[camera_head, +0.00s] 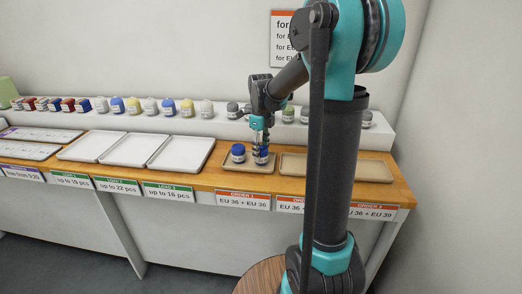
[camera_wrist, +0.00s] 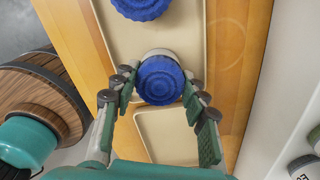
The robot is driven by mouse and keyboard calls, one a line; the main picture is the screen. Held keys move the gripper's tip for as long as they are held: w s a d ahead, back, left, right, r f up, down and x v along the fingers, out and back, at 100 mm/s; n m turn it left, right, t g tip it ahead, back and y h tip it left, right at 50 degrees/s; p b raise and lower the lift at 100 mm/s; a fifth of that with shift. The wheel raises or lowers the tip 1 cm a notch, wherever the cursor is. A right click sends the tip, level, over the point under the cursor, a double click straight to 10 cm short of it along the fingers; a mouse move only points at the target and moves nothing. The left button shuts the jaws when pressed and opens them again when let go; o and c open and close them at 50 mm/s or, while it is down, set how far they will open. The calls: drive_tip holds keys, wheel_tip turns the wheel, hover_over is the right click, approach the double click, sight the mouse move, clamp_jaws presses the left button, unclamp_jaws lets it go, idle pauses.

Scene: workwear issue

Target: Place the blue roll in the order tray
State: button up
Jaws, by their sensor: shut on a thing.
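A blue roll (camera_head: 261,156) with a white label is between the fingers of my gripper (camera_head: 260,140), at the right end of the beige order tray (camera_head: 250,168) labelled ORDER 1. In the wrist view this roll (camera_wrist: 161,80) sits between the two fingers (camera_wrist: 158,86), at the near end of the tray (camera_wrist: 182,25). My gripper is shut on it. Whether its base touches the tray floor, I cannot tell. A second blue roll (camera_head: 238,153) stands in the same tray to the left, and also shows in the wrist view (camera_wrist: 142,6).
Another beige tray (camera_head: 340,167) lies to the right and looks empty. White load trays (camera_head: 140,149) are at left. Several coloured rolls (camera_head: 133,106) line the raised shelf behind. A round wooden stool-like top (camera_head: 264,276) stands below the counter.

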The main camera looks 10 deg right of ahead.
sight(261, 147)
drive_tip(key=o, duration=1.1)
drive_tip(key=shift+f, duration=0.1)
drive_tip(key=shift+o, duration=0.2)
wheel_tip(261, 147, up, 12)
